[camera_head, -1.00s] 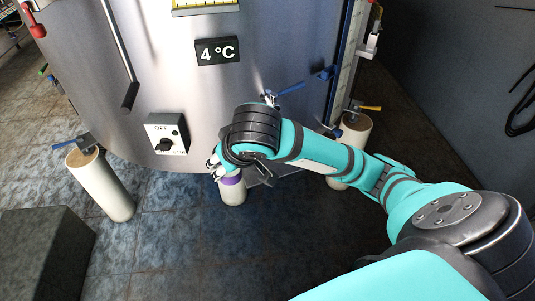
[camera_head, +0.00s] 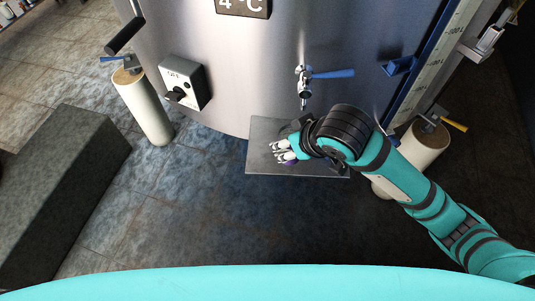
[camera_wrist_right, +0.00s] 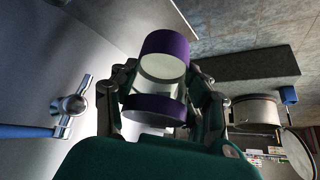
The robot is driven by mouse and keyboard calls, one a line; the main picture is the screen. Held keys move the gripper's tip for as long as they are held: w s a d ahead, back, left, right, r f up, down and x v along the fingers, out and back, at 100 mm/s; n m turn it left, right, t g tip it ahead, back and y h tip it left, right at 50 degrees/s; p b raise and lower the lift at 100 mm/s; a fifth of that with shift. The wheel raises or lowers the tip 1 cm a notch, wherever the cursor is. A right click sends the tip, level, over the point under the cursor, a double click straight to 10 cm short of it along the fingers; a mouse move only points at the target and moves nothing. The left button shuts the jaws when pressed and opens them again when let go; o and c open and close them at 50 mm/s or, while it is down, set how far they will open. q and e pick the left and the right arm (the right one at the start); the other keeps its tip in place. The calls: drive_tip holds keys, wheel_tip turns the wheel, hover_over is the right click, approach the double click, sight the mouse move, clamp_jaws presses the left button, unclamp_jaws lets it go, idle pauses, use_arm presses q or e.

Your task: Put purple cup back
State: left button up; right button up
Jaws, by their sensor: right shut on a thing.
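The purple cup shows large in the right wrist view (camera_wrist_right: 165,45), with purple bands and a pale middle. My right gripper (camera_wrist_right: 162,98) is shut on it, one finger on each side. In the head view my right gripper (camera_head: 283,153) is over the grey plate (camera_head: 262,130) at the tank's front, below and left of the tap. Only a small purple part of the cup (camera_head: 290,162) shows there; the fingers hide the rest. I cannot tell whether the cup touches the plate. My left gripper is not in view.
The steel tank (camera_head: 240,60) has a tap with a blue handle (camera_head: 330,74), also close on the left in the wrist view (camera_wrist_right: 70,105). A switch box (camera_head: 187,82) is on its front. White legs (camera_head: 148,108) flank it. A dark block (camera_head: 65,180) stands left. The middle floor is clear.

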drive_tip(key=s+a+f+n+g+y+b, duration=0.1)
drive_tip(key=s+a+f+n+b, duration=0.1)
drive_tip(key=a+f+n, duration=0.3)
drive_tip(key=s+a+f+g+y+b, duration=0.1)
drive_tip(key=s+a+f, duration=0.2)
drive_tip(key=a, duration=0.4)
drive_tip(key=w+d, duration=0.2)
drive_tip(key=w, duration=0.3)
drive_tip(key=w+d, duration=0.2)
drive_tip(key=w, duration=0.2)
drive_tip(key=w+d+f+p, duration=0.1)
drive_tip(key=w, duration=0.4)
drive_tip(key=shift+w+d+f, duration=0.1)
drive_tip(key=shift+w+d, duration=0.25)
drive_tip(key=shift+d, duration=0.05)
use_arm(q)
drive_tip(key=shift+w+d+f, duration=0.1)
drive_tip(key=shift+w+f, duration=0.05)
drive_tip(key=shift+f, duration=1.2)
use_arm(e)
drive_tip(key=shift+f, duration=1.75)
drive_tip(key=shift+f, duration=0.1)
drive_tip(key=shift+f, duration=0.1)
drive_tip(key=o, duration=1.2)
drive_tip(key=shift+c, duration=0.2)
